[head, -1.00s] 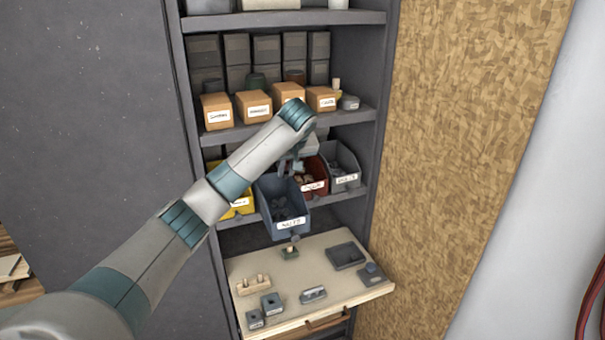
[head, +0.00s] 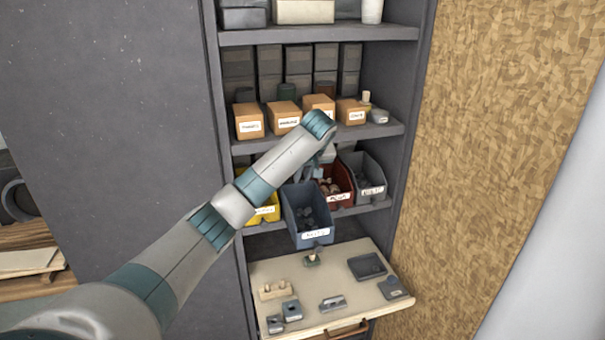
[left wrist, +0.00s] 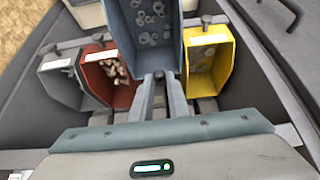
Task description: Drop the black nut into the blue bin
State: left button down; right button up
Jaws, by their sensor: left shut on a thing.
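My left gripper (head: 325,160) reaches over the back of the blue bin (head: 294,212), which sticks out from the shelf and holds several grey rings or nuts. In the left wrist view the two fingers (left wrist: 160,76) end at the back edge of the blue bin (left wrist: 178,62). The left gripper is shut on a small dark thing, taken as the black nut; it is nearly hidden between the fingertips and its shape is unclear. My right gripper is not in view.
The yellow bin (head: 262,215) is left of the blue bin; the red bin (head: 345,196) and grey bin (head: 371,190) are right. Orange boxes (head: 249,131) stand on the shelf above. Below, a pull-out board (head: 350,318) carries several small blocks.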

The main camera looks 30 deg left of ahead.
pick_arm(q)
jog(key=shift+f, duration=2.65)
jog(key=c, duration=1.6)
grip_release()
jog(key=shift+v, duration=8.75)
jog(key=shift+w, duration=0.1)
